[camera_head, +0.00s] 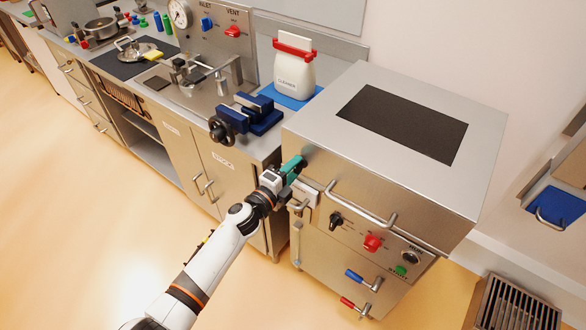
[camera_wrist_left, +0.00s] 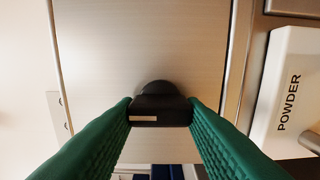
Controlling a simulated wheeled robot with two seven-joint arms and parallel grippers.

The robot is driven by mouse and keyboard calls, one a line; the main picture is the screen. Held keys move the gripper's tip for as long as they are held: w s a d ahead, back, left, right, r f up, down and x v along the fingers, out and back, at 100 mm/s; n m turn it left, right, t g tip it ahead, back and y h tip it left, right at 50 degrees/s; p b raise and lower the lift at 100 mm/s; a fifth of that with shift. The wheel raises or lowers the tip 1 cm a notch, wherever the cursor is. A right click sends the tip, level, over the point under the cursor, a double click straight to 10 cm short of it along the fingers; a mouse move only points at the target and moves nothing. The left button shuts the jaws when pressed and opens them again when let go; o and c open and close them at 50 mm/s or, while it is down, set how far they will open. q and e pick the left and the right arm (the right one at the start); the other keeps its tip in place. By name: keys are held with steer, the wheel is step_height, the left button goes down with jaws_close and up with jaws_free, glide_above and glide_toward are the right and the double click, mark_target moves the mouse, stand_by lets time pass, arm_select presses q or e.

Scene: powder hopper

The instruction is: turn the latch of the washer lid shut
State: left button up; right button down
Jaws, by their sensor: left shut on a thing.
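The washer is a steel box on the right with its lid (camera_head: 430,175) down; the lid has a dark panel on top and a bar handle in front. The latch is a black knob with a flat grip (camera_wrist_left: 160,112) and a round base, close ahead in the left wrist view. In the head view the fingers mostly hide the latch. My right gripper is not in view.
A white POWDER drawer front (camera_wrist_left: 287,90) is close to the right of the fingers. A blue vise (camera_head: 235,118) stands on the counter left of the washer, near a white cleaner bottle (camera_head: 295,72). Knobs and a red button (camera_head: 373,242) are on the washer front. The floor at left is clear.

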arm_select(q)
steer(key=o, duration=1)
steer(key=v, duration=1.2)
